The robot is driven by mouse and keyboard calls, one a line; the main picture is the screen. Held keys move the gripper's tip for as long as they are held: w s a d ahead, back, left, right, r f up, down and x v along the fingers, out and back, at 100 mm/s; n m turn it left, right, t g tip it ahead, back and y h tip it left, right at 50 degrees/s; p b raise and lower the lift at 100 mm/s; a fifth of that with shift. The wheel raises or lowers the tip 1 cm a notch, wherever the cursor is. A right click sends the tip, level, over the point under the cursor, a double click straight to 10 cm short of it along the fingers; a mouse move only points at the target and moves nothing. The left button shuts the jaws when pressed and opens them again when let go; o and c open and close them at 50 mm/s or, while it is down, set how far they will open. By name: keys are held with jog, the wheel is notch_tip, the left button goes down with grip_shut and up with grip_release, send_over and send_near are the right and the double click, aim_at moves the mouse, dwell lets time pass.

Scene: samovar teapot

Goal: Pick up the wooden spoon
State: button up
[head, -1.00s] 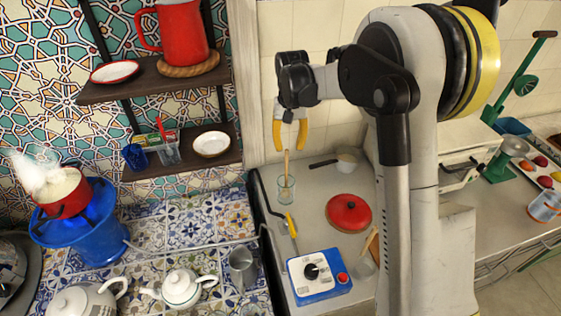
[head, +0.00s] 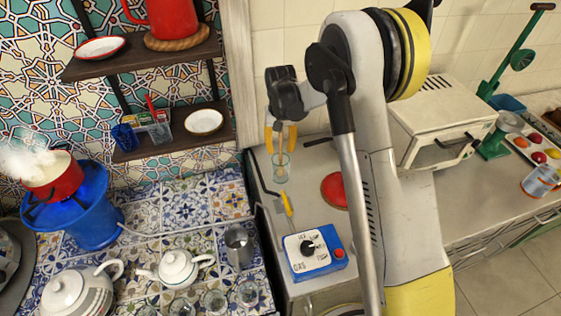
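The wooden spoon (head: 279,161) stands in a small clear glass (head: 281,177) on the grey counter, near the wall; only a small part of it shows. My gripper (head: 280,150) points down over the glass. Its two yellow fingers are apart, one on each side of the spoon's upper part as seen from here. I cannot tell whether either finger touches the spoon.
A blue gas control box (head: 314,251) and a yellow-handled tool (head: 287,204) are in front of the glass. A red lid (head: 334,190) is to the right, partly hidden by my arm. A metal cup (head: 239,246) and white teapot (head: 175,269) stand on the tiled surface.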

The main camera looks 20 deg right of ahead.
grip_shut()
jog(key=shift+r, duration=0.15)
